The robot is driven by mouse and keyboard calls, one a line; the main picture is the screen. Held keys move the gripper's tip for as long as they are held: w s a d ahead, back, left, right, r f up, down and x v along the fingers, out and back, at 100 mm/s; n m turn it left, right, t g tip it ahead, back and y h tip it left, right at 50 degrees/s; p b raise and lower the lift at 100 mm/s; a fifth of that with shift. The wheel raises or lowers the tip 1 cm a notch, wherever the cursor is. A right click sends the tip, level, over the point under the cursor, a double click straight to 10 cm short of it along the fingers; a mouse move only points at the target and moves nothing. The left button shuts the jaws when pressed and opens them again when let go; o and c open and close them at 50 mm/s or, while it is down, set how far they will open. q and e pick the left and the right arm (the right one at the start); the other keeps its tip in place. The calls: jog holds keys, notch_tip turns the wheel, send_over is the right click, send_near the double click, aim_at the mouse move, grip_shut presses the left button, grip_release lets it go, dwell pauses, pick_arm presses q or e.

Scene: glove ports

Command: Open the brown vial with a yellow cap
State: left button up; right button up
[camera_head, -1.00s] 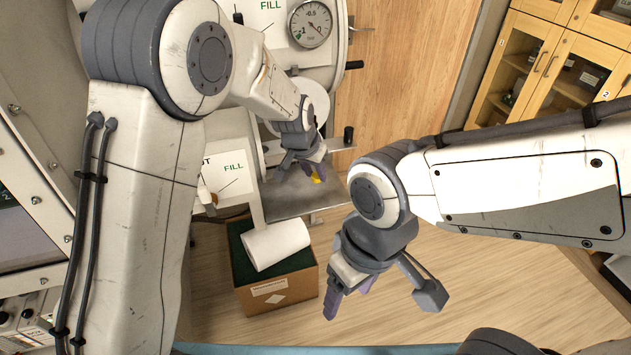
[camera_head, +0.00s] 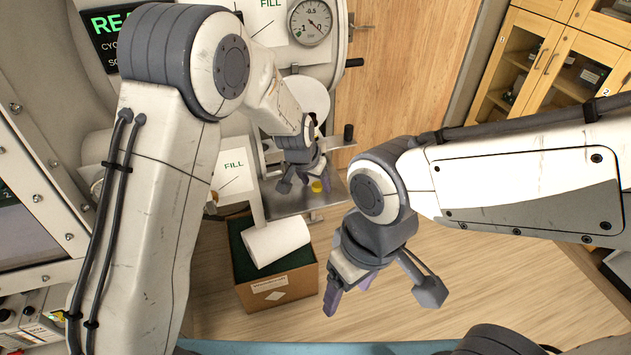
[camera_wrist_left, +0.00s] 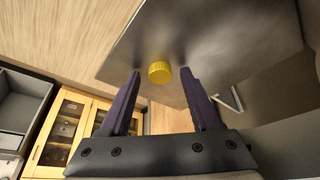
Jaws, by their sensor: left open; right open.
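The yellow cap (camera_head: 317,187) shows over the metal shelf (camera_head: 290,203) in the head view. In the left wrist view the yellow cap (camera_wrist_left: 159,72) is seen close up, just beyond and between my left fingertips, with no finger seen touching it. No brown vial body can be made out in either view. My left gripper (camera_head: 306,186) is open over the shelf, its fingers spread to either side of the cap. My right gripper (camera_head: 381,297) is open and empty, lower in the head view, over the floor and apart from the shelf.
A cardboard box (camera_head: 277,290) with a white roll (camera_head: 275,243) on it stands below the shelf. A black-knobbed handle (camera_head: 348,133) and a round gauge (camera_head: 310,23) are on the apparatus behind. Wooden cabinets (camera_head: 550,65) stand at the upper right. Floor right of the box is clear.

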pick_arm(q)
jog(key=shift+r, duration=0.1)
jog(key=shift+r, duration=0.25)
jog(key=v, duration=1.2)
jog(key=s+a+m+g+y, duration=0.1)
jog(key=s+g, duration=0.3)
jog(key=s, duration=2.5)
jog(key=shift+s+a+f+m+b, duration=0.35)
jog(key=shift+a+f+m, duration=0.15)
jog(key=shift+a, duration=0.25)
jog(key=shift+w, duration=0.1)
